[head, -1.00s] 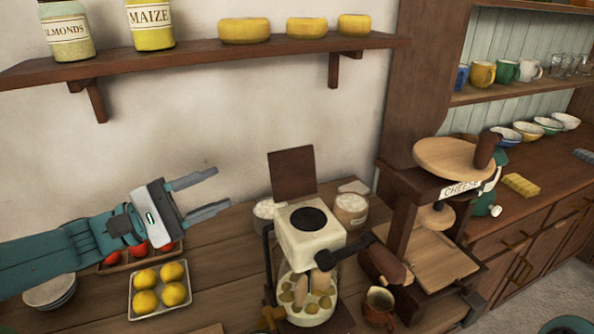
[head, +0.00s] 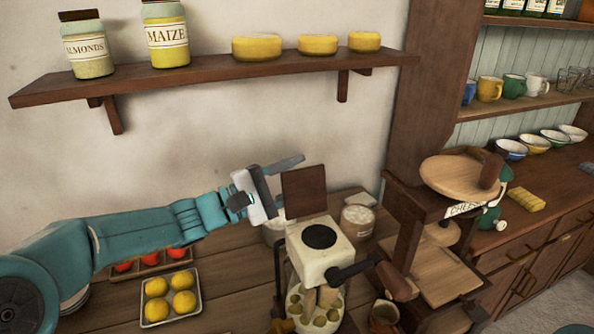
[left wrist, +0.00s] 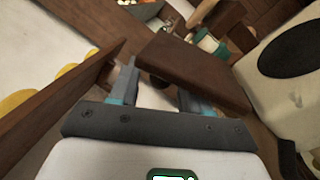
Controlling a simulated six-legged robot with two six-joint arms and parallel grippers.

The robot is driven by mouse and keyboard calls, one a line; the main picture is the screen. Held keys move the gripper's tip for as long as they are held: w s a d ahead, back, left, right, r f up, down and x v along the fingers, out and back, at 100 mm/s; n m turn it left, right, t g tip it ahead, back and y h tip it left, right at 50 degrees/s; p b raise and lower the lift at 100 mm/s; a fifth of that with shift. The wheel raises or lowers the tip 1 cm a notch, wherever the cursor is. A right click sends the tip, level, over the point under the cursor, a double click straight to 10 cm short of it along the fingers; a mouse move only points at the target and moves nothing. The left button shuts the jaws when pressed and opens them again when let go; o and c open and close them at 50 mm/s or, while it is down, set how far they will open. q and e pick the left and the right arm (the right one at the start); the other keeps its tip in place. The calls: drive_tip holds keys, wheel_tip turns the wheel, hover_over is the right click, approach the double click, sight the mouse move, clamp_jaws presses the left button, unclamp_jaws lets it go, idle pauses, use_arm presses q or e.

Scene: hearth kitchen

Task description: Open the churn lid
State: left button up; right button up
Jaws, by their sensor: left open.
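The churn (head: 322,250) has a cream top with a dark round opening, a clear jar below and a crank on its right side. Its brown wooden lid (head: 304,192) stands upright at the back of the top, clear of the opening. My left gripper (head: 280,184) is open, just left of and behind the lid. One finger shows above the lid; the other is partly hidden. In the left wrist view the lid (left wrist: 200,72) lies just beyond the fingers, and the cream top (left wrist: 262,90) is at right. Contact with the lid cannot be told. My right gripper is out of view.
A wall shelf (head: 215,72) with jars and cheeses runs above my left arm. A tray of yellow fruit (head: 170,298) is on the counter at left. A canister (head: 357,221) stands behind the churn. The cheese press (head: 405,220) stands close at right.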

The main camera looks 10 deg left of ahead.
use_arm(q)
drive_tip(key=shift+w+d, duration=0.1)
drive_tip(key=shift+d, duration=0.2)
drive_tip(key=shift+c, duration=0.3)
clamp_jaws()
drive_tip(key=shift+f, duration=0.1)
drive_tip(key=b, duration=0.2)
drive_tip(key=m+b, duration=0.1)
drive_tip(key=s+m+b, duration=0.1)
drive_tip(key=b, duration=0.1)
drive_tip(key=shift+d+r+g+h+b, duration=0.25)
drive_tip(key=shift+g+h+b, duration=0.05)
drive_tip(key=shift+r+m, duration=0.25)
drive_tip(key=shift+m, duration=0.15)
